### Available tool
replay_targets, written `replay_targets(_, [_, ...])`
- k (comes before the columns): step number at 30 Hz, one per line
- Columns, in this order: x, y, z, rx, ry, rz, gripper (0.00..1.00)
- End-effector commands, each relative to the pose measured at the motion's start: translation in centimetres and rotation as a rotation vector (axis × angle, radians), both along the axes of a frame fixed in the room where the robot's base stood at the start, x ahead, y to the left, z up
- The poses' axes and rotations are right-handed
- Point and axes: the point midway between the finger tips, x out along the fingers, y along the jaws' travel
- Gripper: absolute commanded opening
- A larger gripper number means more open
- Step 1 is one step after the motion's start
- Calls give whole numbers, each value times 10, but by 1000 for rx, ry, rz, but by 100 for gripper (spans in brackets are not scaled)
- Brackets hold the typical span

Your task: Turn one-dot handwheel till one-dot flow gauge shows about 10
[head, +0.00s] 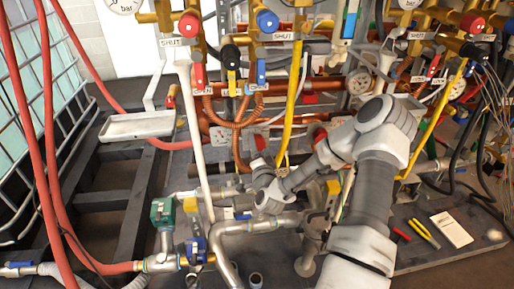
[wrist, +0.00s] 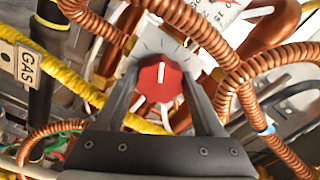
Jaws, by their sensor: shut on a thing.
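A red knob-like handwheel (wrist: 165,84) with a white pointer line sits on a pale plate in the wrist view. Its line points nearly straight up. My gripper (wrist: 163,92) has one finger on each side of the handwheel and is shut on it. No dot mark is readable on it. A white gauge face (wrist: 215,14) with printed numbers is partly cut off at the top of the wrist view; its needle reading cannot be told. In the head view my gripper (head: 258,164) is low among the pipes, and the handwheel is too small to make out clearly.
Ribbed copper hoses (wrist: 240,75) and a yellow hose with a GAS tag (wrist: 27,66) run close around my gripper. In the head view, yellow pipes (head: 293,90) and a white pipe (head: 197,130) stand nearby. A bench with pliers (head: 424,233) lies at right.

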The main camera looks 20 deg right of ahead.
Motion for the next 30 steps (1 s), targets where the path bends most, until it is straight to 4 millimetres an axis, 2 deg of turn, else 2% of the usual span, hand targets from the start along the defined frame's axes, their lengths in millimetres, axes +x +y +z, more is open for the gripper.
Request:
replay_targets(12, [-1,2,-2,193,-50,3,15])
replay_targets(29, [-1,2,-2,222,-57,4,15])
replay_targets(30, [-1,2,-2,221,-57,4,74])
